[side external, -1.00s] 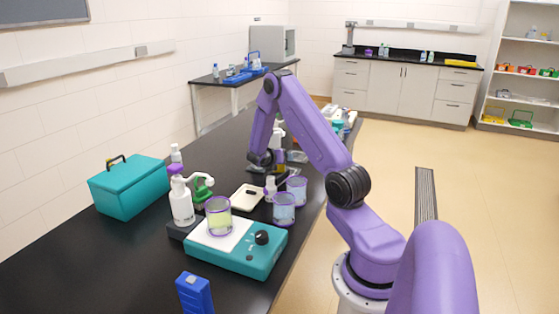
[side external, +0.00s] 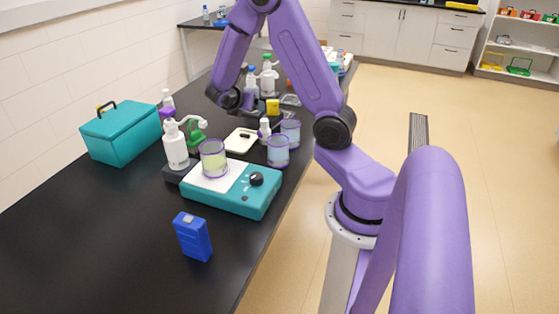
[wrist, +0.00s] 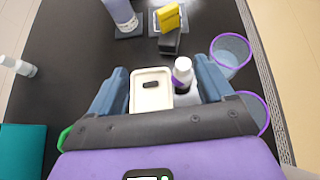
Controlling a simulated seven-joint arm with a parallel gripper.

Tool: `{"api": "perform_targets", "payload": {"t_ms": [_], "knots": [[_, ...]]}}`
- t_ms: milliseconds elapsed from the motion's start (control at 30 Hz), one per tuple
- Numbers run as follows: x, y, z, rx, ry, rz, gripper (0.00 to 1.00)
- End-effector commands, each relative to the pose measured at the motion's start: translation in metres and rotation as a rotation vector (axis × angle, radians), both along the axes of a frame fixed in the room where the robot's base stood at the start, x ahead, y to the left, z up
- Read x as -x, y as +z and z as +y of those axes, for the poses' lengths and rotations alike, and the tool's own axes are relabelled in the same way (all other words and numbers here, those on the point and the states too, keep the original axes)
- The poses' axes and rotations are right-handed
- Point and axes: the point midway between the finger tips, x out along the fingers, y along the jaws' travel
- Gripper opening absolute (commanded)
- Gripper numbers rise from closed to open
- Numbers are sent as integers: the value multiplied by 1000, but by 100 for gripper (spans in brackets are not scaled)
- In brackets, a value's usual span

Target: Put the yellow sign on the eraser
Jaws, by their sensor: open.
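The yellow sign (wrist: 168,17) is a small yellow block at the top of the wrist view. It appears to rest on a dark grey block (wrist: 170,43) that looks like the eraser; the exact contact is hard to see. In the side view the sign (side external: 272,106) stands just right of my gripper. My gripper (wrist: 165,82) is open and empty, its blue fingers spread above a white tray (wrist: 152,104) and a small white bottle (wrist: 184,72). The sign and dark block lie beyond the fingertips. In the side view my gripper (side external: 238,106) is partly hidden by the wrist.
Two purple-rimmed beakers (side external: 278,151) (side external: 290,132) stand near the table's right edge. A teal stirrer plate (side external: 228,196) holds a third beaker (side external: 213,160). The front left tabletop is clear.

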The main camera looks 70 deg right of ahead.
Motion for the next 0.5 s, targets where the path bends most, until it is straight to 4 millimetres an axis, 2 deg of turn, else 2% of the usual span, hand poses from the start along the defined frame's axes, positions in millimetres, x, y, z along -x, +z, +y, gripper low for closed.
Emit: {"api": "perform_targets", "payload": {"t_ms": [33, 267, 367, 500], "knots": [[1, 7, 24, -41, -9, -58, 81], [31, 18, 123, -276, -103, -258, 81], [52, 21, 165, -397, -148, -313, 81], [91, 24, 218, -574, -219, -352, 81]]}}
